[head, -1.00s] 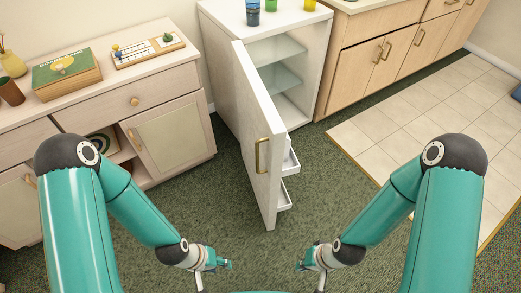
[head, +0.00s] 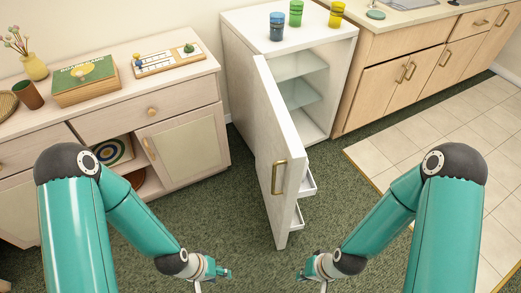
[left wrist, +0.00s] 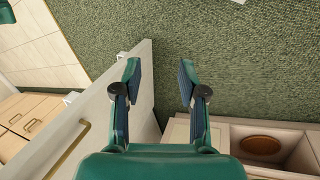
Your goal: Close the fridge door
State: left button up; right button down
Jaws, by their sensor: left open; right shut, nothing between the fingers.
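The small white fridge (head: 234,62) stands against the wall between two cabinets. Its door (head: 270,130) is swung wide open toward me, with a gold handle (head: 279,178) on its outer face. Glass shelves show inside, and white door shelves (head: 307,182) show on the door's inner side. My left gripper (head: 222,274) is low in front, left of the door and apart from it. In the left wrist view its fingers (left wrist: 160,82) are spread and empty, with the door (left wrist: 95,120) and handle (left wrist: 67,150) at left. My right gripper (head: 303,275) is shut and empty, low and right of the door's lower edge.
Blue, green and yellow cups (head: 277,27) stand on the fridge top. Kitchen cabinets (head: 385,90) are at right. Green carpet (head: 225,225) is open around the door; tiles (head: 450,160) lie at right.

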aim_at(281, 155)
jog(key=z, duration=0.15)
jog(key=i, duration=0.3)
jog(key=u, duration=0.55)
jog(key=k, duration=0.3)
jog(key=u, duration=0.45)
jog(key=i, duration=0.5)
jog(key=z, duration=0.05)
